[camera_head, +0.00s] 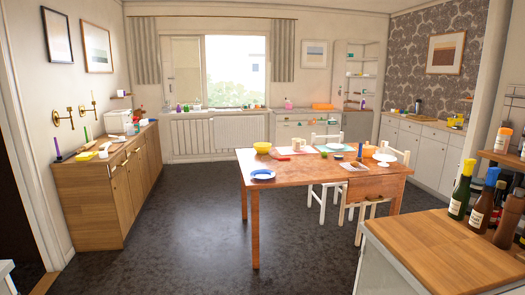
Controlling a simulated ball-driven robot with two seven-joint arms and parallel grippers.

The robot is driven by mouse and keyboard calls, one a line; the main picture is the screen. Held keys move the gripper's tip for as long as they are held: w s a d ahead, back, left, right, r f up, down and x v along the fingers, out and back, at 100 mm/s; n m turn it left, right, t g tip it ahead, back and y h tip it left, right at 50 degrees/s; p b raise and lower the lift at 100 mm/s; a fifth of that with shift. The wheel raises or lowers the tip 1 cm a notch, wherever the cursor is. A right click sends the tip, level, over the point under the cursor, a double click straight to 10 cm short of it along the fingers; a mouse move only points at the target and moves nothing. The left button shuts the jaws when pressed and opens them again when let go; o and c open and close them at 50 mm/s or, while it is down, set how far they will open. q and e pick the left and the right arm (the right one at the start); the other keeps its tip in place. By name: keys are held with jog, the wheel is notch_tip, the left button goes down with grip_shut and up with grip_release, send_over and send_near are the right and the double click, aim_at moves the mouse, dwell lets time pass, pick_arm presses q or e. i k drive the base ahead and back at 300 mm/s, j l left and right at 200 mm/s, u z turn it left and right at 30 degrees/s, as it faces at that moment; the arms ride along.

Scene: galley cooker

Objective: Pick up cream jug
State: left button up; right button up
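I cannot make out the cream jug for certain. A small cream-coloured vessel (299,144) stands near the back of the wooden dining table (300,171), right of a yellow bowl (262,147); it is too small to tell whether it is a jug. Small pale items also stand on the left sideboard, too small to name surely. Neither of my grippers is in view.
A blue-and-white plate (263,174) lies near the table's left front. A wooden-topped counter (450,245) with several bottles fills the right foreground. A wooden sideboard (92,205) lines the left wall. Dark floor (185,225) between is clear.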

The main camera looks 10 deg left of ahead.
aim_at(296, 142)
jog(key=i+j+u, duration=0.35)
jog(key=i, duration=0.25)
jog(key=i+j+u, duration=0.3)
jog(key=i, duration=0.35)
jog(key=i+l+u, duration=0.1)
jog(key=i+u, duration=0.25)
jog(key=i, duration=2.8)
jog(key=i+j+z, duration=0.1)
jog(key=i+z, duration=0.25)
jog(key=i, duration=2.4)
jog(key=i+z, duration=0.2)
jog(key=i, duration=0.3)
jog(key=i+j+z, duration=0.15)
jog(key=i, duration=0.4)
jog(key=i+j+z, duration=0.2)
jog(key=i, duration=0.3)
jog(key=i+l+z, duration=0.15)
jog(key=z, duration=0.25)
jog(key=i+z, duration=0.4)
jog(key=i+l+z, duration=0.1)
jog(key=z, duration=0.35)
jog(key=i+j+z, duration=0.15)
jog(key=i+z, duration=0.25)
jog(key=i+j+z, duration=0.15)
jog(key=z, duration=0.25)
